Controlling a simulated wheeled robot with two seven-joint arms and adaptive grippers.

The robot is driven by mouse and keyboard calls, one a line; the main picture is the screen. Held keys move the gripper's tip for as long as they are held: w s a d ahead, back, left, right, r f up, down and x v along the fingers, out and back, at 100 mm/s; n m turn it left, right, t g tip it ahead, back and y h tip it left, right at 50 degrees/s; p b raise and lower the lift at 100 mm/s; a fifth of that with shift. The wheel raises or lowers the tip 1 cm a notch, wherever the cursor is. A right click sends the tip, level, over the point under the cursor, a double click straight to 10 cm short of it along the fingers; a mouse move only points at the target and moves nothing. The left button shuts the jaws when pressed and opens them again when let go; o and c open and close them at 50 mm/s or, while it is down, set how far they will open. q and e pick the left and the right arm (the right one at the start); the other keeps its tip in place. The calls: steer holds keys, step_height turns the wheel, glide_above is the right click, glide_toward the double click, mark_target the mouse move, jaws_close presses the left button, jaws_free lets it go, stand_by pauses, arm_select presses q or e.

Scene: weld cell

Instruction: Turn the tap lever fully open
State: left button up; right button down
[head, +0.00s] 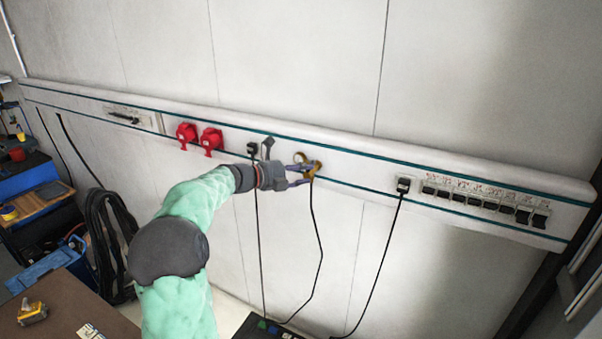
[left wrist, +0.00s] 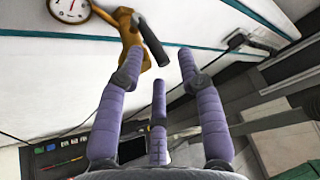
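The brass tap (left wrist: 131,27) is mounted on the wall rail, with a round white gauge (left wrist: 70,8) beside it. Its dark lever (left wrist: 152,42) sticks out from the brass body toward my fingers in the left wrist view. In the head view the brass tap (head: 316,167) shows at my fingertips, and its lever cannot be made out there. My left gripper (head: 299,173) is at the tap. In the left wrist view its purple fingers (left wrist: 158,65) are spread, with the lever just beyond the gap between them. Nothing is held; contact with the tap cannot be told. My right gripper is not in view.
The pale wall rail (head: 350,165) runs across the wall. Red sockets (head: 210,140) are left of the tap, and a row of switches (head: 480,201) is to the right. Black cables hang below the rail. A brown table (head: 75,310) is at lower left.

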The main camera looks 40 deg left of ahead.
arm_select(q)
steer(key=v, duration=1.2)
